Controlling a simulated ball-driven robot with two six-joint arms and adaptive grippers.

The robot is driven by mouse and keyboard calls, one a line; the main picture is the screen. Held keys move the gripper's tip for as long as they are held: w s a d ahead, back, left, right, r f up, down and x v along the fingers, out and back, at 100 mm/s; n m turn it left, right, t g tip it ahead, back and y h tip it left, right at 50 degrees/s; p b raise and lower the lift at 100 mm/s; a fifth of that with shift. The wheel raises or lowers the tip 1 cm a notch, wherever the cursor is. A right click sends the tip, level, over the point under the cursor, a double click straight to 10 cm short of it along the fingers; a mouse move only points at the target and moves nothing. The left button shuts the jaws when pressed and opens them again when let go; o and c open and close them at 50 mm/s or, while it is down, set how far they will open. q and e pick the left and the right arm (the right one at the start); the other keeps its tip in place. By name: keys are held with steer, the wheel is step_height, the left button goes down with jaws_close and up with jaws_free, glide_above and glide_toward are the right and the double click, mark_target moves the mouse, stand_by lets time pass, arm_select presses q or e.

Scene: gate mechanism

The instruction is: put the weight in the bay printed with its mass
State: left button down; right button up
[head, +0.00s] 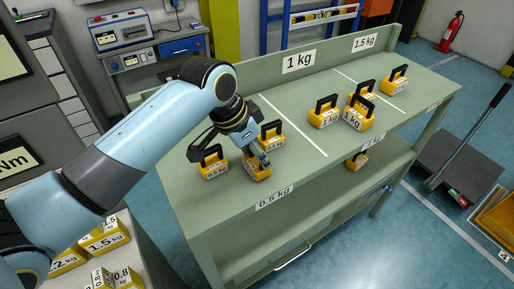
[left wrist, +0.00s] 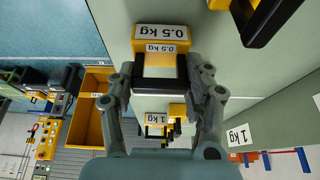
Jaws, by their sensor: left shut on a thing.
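My left gripper (head: 257,160) is shut on the black handle of a yellow 0.5 kg weight (head: 258,174). That weight is over the 0.5 kg bay near the bench's front edge; I cannot tell whether it touches the top. In the left wrist view, the gripper (left wrist: 162,80) has a finger on each side of the handle, and the weight (left wrist: 138,45) shows 0.5 kg labels. The green bench (head: 225,220) has bays split by white lines, with a front label 0.5 kg (head: 274,197) and back label 1 kg (head: 299,61). My right gripper is not in view.
Two weights stand close by the held one, at its left (head: 213,168) and behind it (head: 271,138). Several weights stand in the 1 kg bay (head: 324,118), and one is in the 1.5 kg bay (head: 396,84). Another sits below the top (head: 357,162).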

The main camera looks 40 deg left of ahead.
arm_select(q)
steer(key=c, duration=0.9)
jaws_free()
steer(key=shift+f, duration=0.15)
steer(key=shift+c, duration=0.2)
steer(key=o, duration=0.4)
steer(key=shift+w, duration=0.15)
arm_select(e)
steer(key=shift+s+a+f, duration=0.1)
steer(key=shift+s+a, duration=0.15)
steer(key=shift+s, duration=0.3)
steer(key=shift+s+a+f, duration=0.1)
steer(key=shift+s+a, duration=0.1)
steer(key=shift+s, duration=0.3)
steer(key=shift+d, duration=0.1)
arm_select(q)
steer(key=shift+r, duration=0.3)
steer(key=v, duration=1.1)
steer(key=shift+s+r+b, duration=0.25)
steer(key=shift+r+b, duration=0.1)
steer(key=shift+b, duration=0.05)
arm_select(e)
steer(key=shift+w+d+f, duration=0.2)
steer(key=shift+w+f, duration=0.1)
